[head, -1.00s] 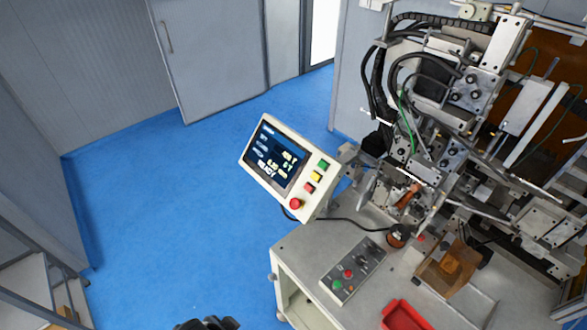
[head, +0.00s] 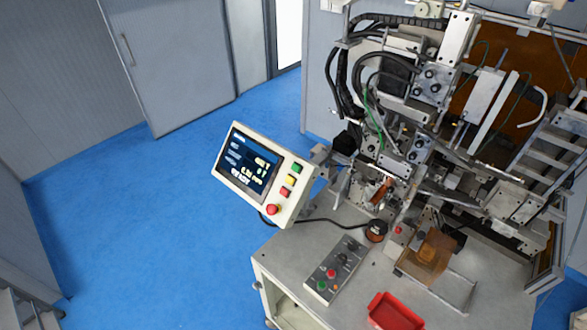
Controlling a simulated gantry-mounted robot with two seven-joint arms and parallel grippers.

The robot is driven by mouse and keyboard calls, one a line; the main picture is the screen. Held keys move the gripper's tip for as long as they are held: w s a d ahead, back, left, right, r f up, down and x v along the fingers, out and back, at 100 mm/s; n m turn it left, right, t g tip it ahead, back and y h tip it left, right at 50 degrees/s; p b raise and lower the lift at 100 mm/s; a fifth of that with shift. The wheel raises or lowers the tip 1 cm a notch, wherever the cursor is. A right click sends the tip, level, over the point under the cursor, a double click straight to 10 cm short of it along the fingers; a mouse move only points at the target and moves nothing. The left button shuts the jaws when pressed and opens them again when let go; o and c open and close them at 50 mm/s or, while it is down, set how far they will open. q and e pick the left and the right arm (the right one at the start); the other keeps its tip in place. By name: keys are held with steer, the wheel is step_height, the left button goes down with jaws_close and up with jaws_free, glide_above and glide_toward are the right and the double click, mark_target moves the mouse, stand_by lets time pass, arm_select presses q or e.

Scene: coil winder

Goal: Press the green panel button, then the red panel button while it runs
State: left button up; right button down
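The tilted control panel (head: 230,201) stands at the table's left edge, its dark screen lit with text. Down its right side are a green button (head: 297,168), a yellow button (head: 290,180) and a small red button (head: 284,191). A larger round red knob (head: 272,209) sits below them. The screen's lowest line seems to read READY. A grey box (head: 345,258) on the table has its own green button (head: 322,286) and red button (head: 331,273). Neither of my grippers shows in the head view.
The coil winder (head: 440,80) with cables and metal arms fills the right side. A red tray (head: 392,314) lies at the table's front, with a brown block (head: 428,252) behind it. The blue floor (head: 140,230) left of the panel is clear.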

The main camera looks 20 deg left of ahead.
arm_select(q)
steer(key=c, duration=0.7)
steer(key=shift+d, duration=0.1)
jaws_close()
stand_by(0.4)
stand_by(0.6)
